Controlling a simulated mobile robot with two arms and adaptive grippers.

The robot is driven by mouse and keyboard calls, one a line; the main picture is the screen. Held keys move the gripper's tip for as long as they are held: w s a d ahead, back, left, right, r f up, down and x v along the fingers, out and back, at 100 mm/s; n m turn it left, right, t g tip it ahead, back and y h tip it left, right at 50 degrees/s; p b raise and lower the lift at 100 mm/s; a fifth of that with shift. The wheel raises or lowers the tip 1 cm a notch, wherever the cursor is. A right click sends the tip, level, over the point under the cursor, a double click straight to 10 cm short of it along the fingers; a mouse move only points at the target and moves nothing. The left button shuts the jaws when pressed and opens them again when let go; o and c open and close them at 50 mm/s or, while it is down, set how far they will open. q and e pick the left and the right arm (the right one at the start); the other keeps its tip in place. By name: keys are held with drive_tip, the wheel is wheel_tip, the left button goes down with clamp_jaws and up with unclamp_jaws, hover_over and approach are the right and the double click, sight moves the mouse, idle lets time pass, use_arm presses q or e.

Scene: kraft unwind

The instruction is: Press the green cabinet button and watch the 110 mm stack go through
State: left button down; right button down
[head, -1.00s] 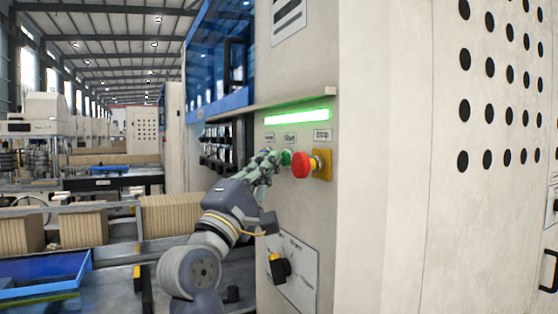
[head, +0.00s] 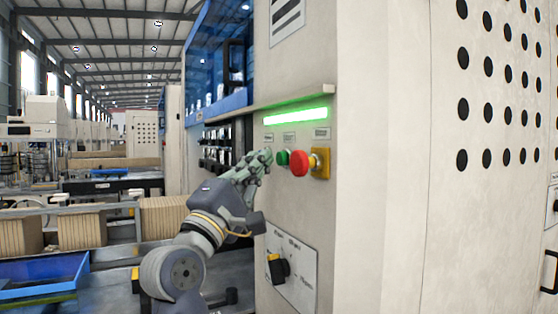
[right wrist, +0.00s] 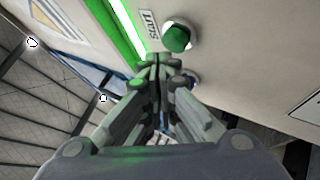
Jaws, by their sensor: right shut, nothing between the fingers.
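The green button (head: 283,158) sits on the cabinet's front panel (head: 300,210), left of the red stop knob (head: 300,163). It also shows in the right wrist view (right wrist: 177,37), just beyond the fingertips. My right gripper (head: 265,157) is shut and empty, its tips a little left of the green button with a small gap; it fills the middle of the right wrist view (right wrist: 160,62). Stacks of brown kraft pieces (head: 164,217) stand on the conveyor at the left; I cannot tell which is 110 mm. My left gripper is out of view.
A lit green light bar (head: 296,116) is above the buttons, under a projecting ledge (head: 270,104). A black rotary switch (head: 278,268) sits on a plate below. A blue tray (head: 45,272) is at lower left.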

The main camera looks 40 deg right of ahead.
drive_tip(key=a+b, duration=0.1)
drive_tip(key=a, duration=0.1)
drive_tip(key=w+a+b, duration=0.1)
drive_tip(key=a, duration=0.2)
